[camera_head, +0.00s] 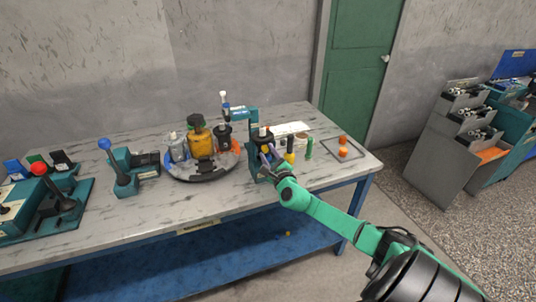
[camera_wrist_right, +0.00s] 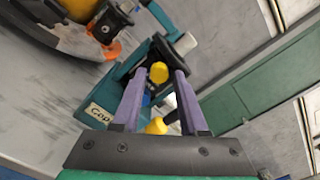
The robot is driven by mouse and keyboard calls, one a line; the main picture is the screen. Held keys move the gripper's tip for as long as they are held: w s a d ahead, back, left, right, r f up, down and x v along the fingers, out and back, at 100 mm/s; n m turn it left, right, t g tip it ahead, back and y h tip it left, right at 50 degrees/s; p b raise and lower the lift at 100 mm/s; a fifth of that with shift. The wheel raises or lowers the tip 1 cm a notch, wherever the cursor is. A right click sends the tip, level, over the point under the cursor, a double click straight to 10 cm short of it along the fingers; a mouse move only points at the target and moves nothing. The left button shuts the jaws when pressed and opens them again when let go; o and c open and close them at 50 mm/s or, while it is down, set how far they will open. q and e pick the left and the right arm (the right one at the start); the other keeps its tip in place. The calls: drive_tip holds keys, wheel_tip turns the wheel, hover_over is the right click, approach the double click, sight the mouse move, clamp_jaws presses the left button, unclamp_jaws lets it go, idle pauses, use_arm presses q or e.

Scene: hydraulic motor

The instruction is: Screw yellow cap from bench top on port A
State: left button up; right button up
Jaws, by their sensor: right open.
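My right gripper (camera_head: 269,154) is at the teal stand (camera_head: 257,167) near the right part of the bench. In the right wrist view its two purple fingers (camera_wrist_right: 158,75) are apart. A yellow cap (camera_wrist_right: 159,72) shows between the fingertips, in front of a dark part of the stand. I cannot tell whether it touches the fingers or is seated on a port. A second yellow piece (camera_wrist_right: 157,126) shows lower between the fingers. The teal stand bears a label starting "Cap" (camera_wrist_right: 100,113). Port A cannot be made out. My left gripper is not in view.
A round tray (camera_head: 203,174) with a yellow container (camera_head: 201,144) stands left of the stand. A black-and-yellow item (camera_head: 289,152) and a green one (camera_head: 309,148) stand close right of my gripper. Lever units stand left.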

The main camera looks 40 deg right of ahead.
clamp_jaws()
drive_tip(key=shift+f+m+b, duration=0.25)
drive_tip(key=shift+m+b, duration=0.3)
drive_tip(key=shift+m, duration=0.15)
drive_tip(key=shift+m+b, duration=0.6)
drive_tip(key=shift+m, duration=0.5)
drive_tip(key=shift+r+m+b, duration=0.15)
drive_tip(key=shift+m+b, duration=0.25)
drive_tip(key=shift+m, duration=0.6)
drive_tip(key=shift+r, duration=0.1)
